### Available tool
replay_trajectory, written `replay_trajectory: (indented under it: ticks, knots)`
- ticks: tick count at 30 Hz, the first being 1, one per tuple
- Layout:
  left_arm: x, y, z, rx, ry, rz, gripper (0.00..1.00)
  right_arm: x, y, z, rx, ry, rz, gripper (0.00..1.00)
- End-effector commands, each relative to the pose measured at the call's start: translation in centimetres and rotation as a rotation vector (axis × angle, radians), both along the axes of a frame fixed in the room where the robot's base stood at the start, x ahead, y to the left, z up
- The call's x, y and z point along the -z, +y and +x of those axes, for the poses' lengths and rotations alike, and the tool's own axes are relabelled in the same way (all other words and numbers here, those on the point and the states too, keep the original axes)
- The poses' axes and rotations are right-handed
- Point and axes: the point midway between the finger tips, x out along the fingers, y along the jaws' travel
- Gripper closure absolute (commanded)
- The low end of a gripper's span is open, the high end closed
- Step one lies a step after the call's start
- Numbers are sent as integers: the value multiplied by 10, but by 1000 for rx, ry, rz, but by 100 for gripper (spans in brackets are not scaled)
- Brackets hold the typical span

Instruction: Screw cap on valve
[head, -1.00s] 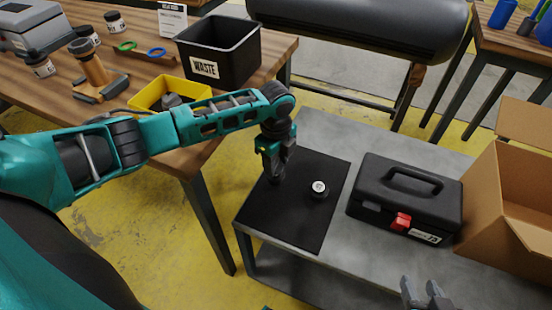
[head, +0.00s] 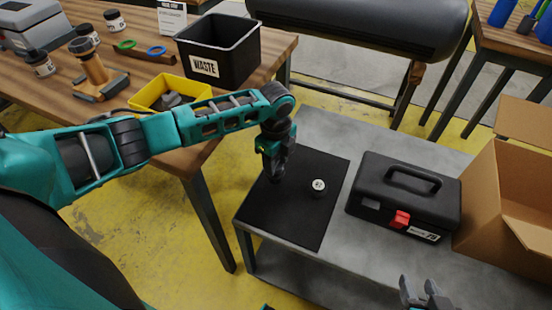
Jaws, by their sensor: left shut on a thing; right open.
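My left gripper (head: 276,176) points down over the left part of a black mat (head: 308,222) on the grey bench. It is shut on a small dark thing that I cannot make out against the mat. A small round piece with a white, marked top (head: 318,186) sits on the mat to the right of that gripper, apart from it. I cannot tell whether this is the cap or the valve. My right gripper (head: 425,290) is open and empty at the bottom edge, in front of the bench's right half.
A black toolbox (head: 400,200) with a red latch stands right of the mat, beside an open cardboard box (head: 505,205). A wooden table at the left holds a black waste bin (head: 225,50) and a yellow tray (head: 150,95).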

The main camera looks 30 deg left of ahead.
Motion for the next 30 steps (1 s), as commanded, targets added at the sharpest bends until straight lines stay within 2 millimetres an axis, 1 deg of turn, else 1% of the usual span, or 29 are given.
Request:
replay_trajectory:
  ticks: [30]
  knots:
    - [3,1,0,0,0,0,86,-6,-1,1,-5,-5,-5,57]
